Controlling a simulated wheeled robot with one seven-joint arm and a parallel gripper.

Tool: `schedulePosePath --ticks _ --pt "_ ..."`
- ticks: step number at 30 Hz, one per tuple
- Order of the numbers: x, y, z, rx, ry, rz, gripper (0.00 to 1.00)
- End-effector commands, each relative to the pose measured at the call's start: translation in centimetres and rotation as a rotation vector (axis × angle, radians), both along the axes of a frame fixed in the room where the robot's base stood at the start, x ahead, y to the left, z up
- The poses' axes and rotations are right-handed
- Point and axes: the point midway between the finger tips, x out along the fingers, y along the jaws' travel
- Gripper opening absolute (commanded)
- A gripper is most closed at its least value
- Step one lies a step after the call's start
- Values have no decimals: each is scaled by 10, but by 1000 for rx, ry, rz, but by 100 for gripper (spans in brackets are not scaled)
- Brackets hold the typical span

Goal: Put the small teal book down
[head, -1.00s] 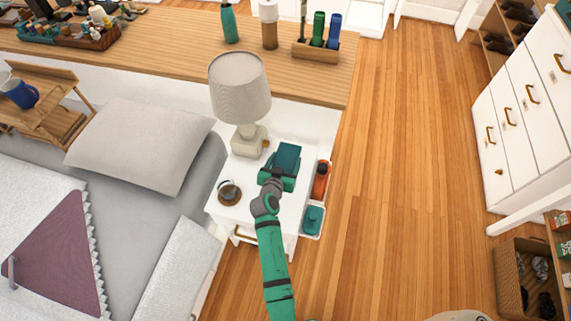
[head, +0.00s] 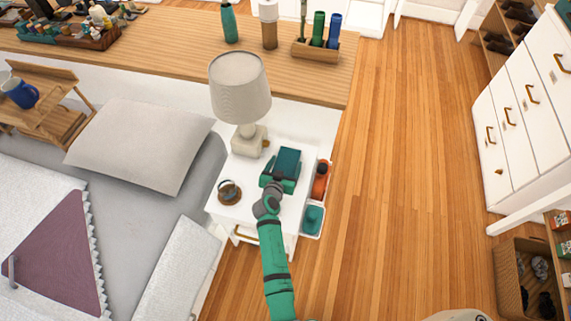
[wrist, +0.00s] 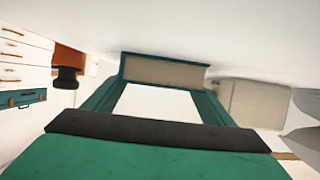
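The small teal book (head: 289,160) is at my gripper's tip, over the right part of the white nightstand (head: 264,212). In the wrist view the book (wrist: 165,70) shows a teal cover and beige page edges, between my two teal fingers. My gripper (head: 279,180) is closed on the book's sides; it also shows in the wrist view (wrist: 162,90). The book is at or very near the nightstand top; I cannot tell whether it touches.
The bed is left; open floor is right.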

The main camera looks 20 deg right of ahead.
Motion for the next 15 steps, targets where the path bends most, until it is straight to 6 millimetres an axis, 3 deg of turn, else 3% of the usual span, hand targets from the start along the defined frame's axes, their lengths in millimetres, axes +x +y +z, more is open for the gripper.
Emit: schedulePosePath --ticks 11,15 --pt "0 1 2 0 -1 1 87" --pt "-9 7 6 0 1 2 87"
